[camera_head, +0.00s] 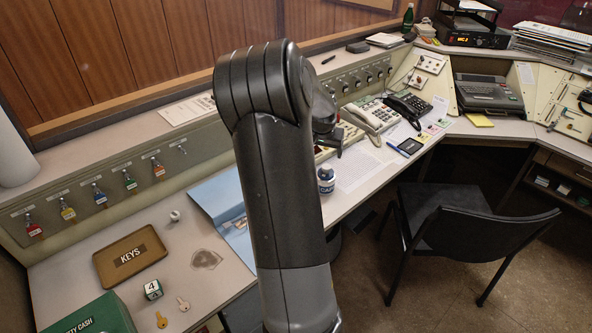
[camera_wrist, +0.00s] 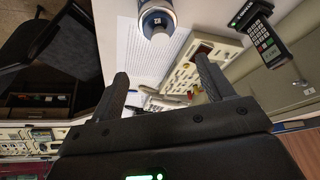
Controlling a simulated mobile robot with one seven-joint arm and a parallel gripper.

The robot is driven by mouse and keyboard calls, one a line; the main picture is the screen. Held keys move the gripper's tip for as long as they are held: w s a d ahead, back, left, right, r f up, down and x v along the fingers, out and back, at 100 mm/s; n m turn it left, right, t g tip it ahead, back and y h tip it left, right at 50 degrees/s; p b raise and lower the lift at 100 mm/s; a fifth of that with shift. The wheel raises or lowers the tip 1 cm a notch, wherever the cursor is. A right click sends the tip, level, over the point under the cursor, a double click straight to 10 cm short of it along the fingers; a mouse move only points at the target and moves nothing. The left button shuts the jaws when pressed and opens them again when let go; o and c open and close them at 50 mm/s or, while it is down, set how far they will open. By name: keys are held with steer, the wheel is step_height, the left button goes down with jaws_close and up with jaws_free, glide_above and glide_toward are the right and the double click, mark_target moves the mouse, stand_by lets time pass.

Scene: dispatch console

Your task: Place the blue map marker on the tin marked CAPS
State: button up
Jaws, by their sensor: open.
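A blue-and-white tin (camera_head: 326,186) stands on the desk just right of my arm; its lettering is too small to read in the head view. A small piece with a white top and dark blue face (camera_head: 326,172) appears to sit on it. In the wrist view the blue-and-white tin (camera_wrist: 156,5) is at the top edge, with a blue piece lettered R2 (camera_wrist: 158,22) at its near end, likely the blue map marker. My gripper (camera_wrist: 162,70) is open and empty, its fingers apart from both. In the head view my arm partly hides the gripper (camera_head: 338,140).
A printed sheet (camera_head: 360,168) lies beside the tin. Telephones (camera_head: 407,106) and a console panel stand behind. A brown KEYS tray (camera_head: 112,272), a green petty cash box (camera_head: 100,318) and loose keys lie at left. A black chair (camera_head: 462,222) stands before the desk.

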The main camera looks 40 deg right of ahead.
steer(key=a+r+n+t+y, duration=0.15)
steer(key=a+r, duration=0.25)
steer(key=a, duration=0.4)
steer(key=s+a+r+n+y, duration=0.15)
steer(key=a+r, duration=0.25)
steer(key=a, duration=0.5)
steer(key=w+a+r+n+t, duration=0.15)
steer(key=a+r, duration=0.25)
steer(key=a, duration=0.4)
steer(key=s+a+r+n+y, duration=0.1)
steer(key=s+a+r+n, duration=0.2)
steer(key=s+a, duration=1.5)
steer(key=a+n, duration=0.2)
steer(key=n, duration=0.2)
steer(key=shift+s+a+r, duration=0.15)
steer(key=shift+s+a, duration=0.1)
steer(key=shift+a, duration=0.05)
